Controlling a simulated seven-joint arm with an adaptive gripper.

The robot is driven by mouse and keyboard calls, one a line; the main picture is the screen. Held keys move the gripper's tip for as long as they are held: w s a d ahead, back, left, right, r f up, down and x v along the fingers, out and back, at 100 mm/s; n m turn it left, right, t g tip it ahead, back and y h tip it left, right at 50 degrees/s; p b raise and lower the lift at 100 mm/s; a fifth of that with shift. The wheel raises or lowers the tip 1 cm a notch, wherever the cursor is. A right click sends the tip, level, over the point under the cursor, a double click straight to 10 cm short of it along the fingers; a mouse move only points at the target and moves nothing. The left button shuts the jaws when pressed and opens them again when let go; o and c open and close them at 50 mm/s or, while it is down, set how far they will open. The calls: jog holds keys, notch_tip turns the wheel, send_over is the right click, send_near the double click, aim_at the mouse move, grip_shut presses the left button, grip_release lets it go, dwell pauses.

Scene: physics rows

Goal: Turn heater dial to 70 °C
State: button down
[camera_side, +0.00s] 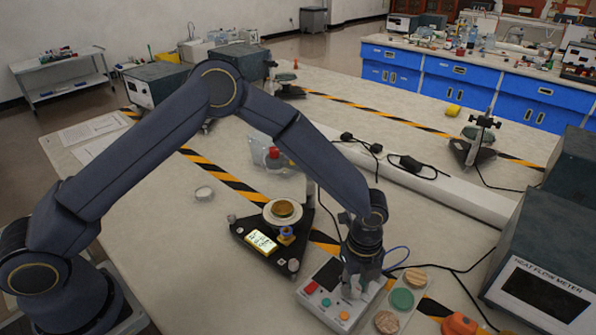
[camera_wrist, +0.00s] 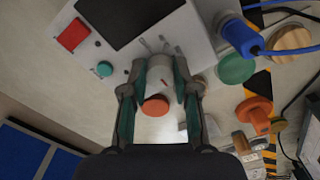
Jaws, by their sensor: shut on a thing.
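The heater's white control box (camera_side: 310,300) sits on the table at the lower middle of the side view. It has a dark display (camera_wrist: 127,15), a red switch (camera_wrist: 73,34), a teal button (camera_wrist: 104,68) and an orange button (camera_wrist: 155,105). Its pale dial (camera_wrist: 163,75) bears a small red mark, with printed ticks beside it. My gripper (camera_wrist: 162,66) points down over the box and is shut on the dial, one finger on each side. It also shows in the side view (camera_side: 358,290), where it largely hides the dial. The display reading is not legible.
A tray with wooden, green and brown discs (camera_side: 402,299) stands right beside the box. An orange piece (camera_side: 459,325) lies farther right. A black triangular stand (camera_side: 262,250) with a lit readout is to the left. A blue cable (camera_wrist: 245,45) runs close to the box.

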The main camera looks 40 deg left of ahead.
aim_at(354, 286)
dwell(0.3)
jog(key=c, duration=0.9)
grip_release()
jog(key=shift+o, duration=0.2)
notch_tip(354, 286, up, 12)
